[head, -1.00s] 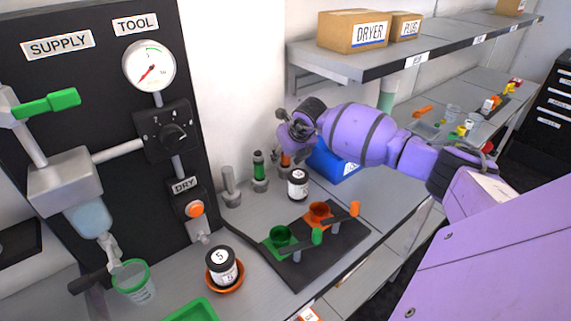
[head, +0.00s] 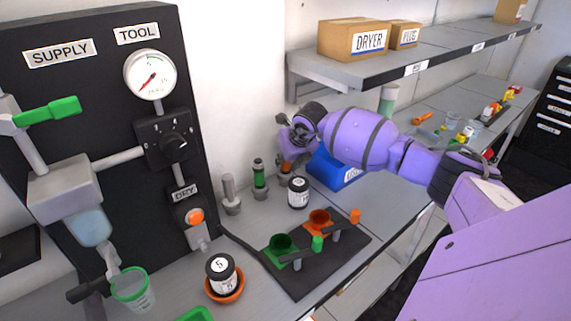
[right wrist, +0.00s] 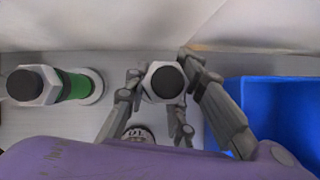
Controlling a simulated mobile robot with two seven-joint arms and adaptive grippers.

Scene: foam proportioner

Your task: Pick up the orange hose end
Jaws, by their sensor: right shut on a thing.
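The orange hose end (head: 286,168) stands at the back of the bench by the wall, mostly hidden behind my right gripper; only a bit of its orange band shows. My right gripper (head: 288,152) comes down over it from above. In the right wrist view, the fingers are on both sides of the hose end's grey hex fitting (right wrist: 163,82) with a black top, and they are shut on it. The hose end looks upright. My left gripper is not in view.
A green hose end (head: 259,175) and a plain grey one (head: 230,194) stand to the left. A black-lidded jar (head: 298,192) is in front, and a blue bin (head: 328,168) is close on the right. A black mat (head: 310,275) with green and orange cups lies nearer.

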